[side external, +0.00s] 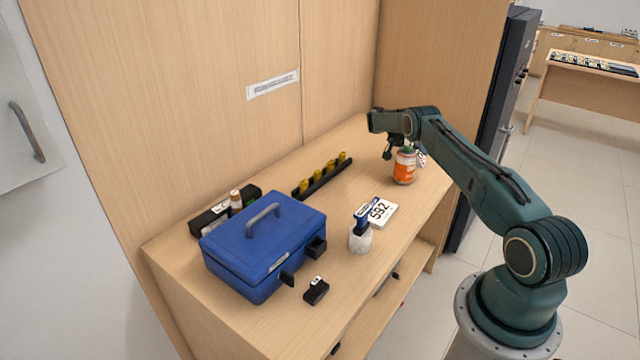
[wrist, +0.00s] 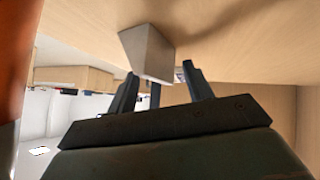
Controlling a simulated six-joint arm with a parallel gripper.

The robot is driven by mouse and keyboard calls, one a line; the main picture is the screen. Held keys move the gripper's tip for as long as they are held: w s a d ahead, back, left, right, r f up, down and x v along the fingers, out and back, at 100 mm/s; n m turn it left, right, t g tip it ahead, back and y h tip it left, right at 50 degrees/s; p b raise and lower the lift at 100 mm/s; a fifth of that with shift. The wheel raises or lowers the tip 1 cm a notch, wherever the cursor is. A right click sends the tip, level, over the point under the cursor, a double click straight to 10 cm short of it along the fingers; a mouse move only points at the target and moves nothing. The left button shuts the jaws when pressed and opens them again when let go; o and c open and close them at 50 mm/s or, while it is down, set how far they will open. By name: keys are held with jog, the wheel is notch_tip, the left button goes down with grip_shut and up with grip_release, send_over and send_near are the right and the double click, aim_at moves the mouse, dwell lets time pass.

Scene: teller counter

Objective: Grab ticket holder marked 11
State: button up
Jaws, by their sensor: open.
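My gripper (side external: 388,153) hangs over the far right end of the counter, just left of the orange and white can (side external: 404,166). It is open, with its two dark fingers (wrist: 160,82) spread in the wrist view. A pale grey block (wrist: 147,53) shows just beyond the fingertips there; I cannot tell whether it touches them. A small white and blue item (side external: 420,157) is partly hidden behind the can. No number 11 is readable in either view, so I cannot tell which thing is the ticket holder marked 11.
A white card marked 592 (side external: 380,212) lies near a stamp on a white base (side external: 360,238). A blue cash box (side external: 264,247), a black rack with yellow pieces (side external: 322,178) and a small black block (side external: 316,291) stand further left. The counter's middle has bare room.

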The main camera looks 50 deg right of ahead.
grip_shut()
dwell(0.3)
notch_tip(320, 180, up, 10)
dwell(0.7)
dwell(0.4)
